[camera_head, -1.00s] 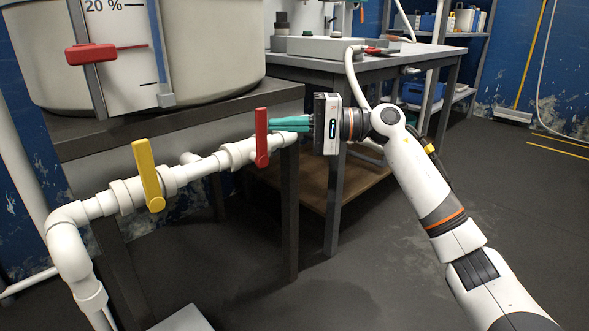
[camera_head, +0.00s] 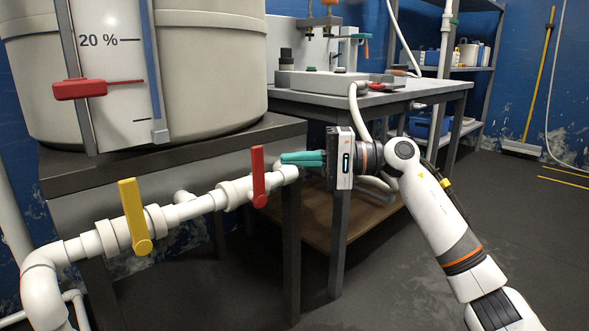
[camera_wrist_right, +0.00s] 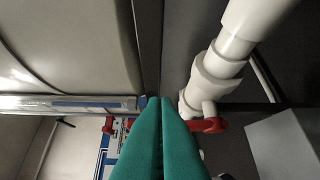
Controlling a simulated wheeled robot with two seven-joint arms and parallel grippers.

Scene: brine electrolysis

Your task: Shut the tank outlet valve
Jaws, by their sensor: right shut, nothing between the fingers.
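A white pipe (camera_head: 188,210) runs below the tank and carries two lever handles. The red handle (camera_head: 258,175) stands nearly upright on the right part of the pipe. The yellow handle (camera_head: 133,215) stands nearly upright further left. I cannot tell from any label which is the tank outlet valve. My right gripper (camera_head: 284,158) is shut and empty, its teal fingers pointing left, just right of the red handle's upper part with a small gap in the picture. In the right wrist view, the fingertips (camera_wrist_right: 160,102) are together, and a red handle (camera_wrist_right: 208,125) shows beside them. My left gripper is not in view.
The large tank (camera_head: 210,80) with a level scale and red pointer (camera_head: 85,88) stands on a dark stand (camera_head: 180,152). A grey workbench (camera_head: 400,97) with equipment is behind my right arm. Open floor (camera_head: 400,280) lies at the lower right.

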